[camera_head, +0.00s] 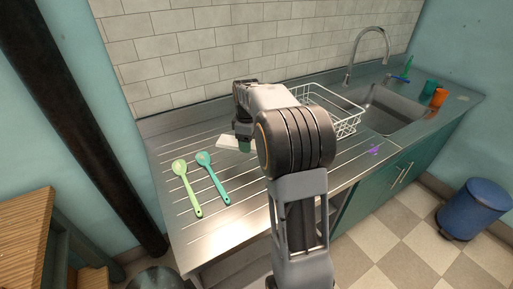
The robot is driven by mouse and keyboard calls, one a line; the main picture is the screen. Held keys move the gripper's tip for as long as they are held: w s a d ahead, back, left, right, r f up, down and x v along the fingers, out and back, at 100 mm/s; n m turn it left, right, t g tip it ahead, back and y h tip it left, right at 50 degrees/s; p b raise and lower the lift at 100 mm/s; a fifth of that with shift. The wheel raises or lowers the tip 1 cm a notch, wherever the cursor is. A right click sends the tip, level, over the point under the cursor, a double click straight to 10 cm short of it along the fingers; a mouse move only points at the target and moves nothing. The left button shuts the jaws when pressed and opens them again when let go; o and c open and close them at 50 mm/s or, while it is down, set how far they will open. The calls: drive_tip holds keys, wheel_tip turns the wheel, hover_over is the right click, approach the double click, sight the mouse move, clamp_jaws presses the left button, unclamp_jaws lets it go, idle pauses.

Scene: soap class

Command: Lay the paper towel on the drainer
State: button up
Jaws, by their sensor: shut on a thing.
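A white flat piece, which looks like the paper towel (228,142), is at the fingertips of my gripper (242,134). My gripper is shut on it, just above or at the ribbed steel drainer (185,219); I cannot tell if the towel touches the surface. A small green thing (244,147) shows right beside the towel under the gripper; its shape is unclear. My arm hides part of the gripper and of the drainer behind it.
A light green spoon (185,186) and a teal spoon (213,177) lie on the drainer at left. A white wire rack (346,127) stands at right before the sink (391,118). A purple item (374,150) lies near the front edge. Orange (438,97) and teal (429,88) cups stand beyond the sink.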

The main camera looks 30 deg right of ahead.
sight(249, 163)
drive_tip(key=shift+f, duration=4)
drive_tip(key=shift+f, duration=0.1)
drive_tip(key=o, duration=0.9)
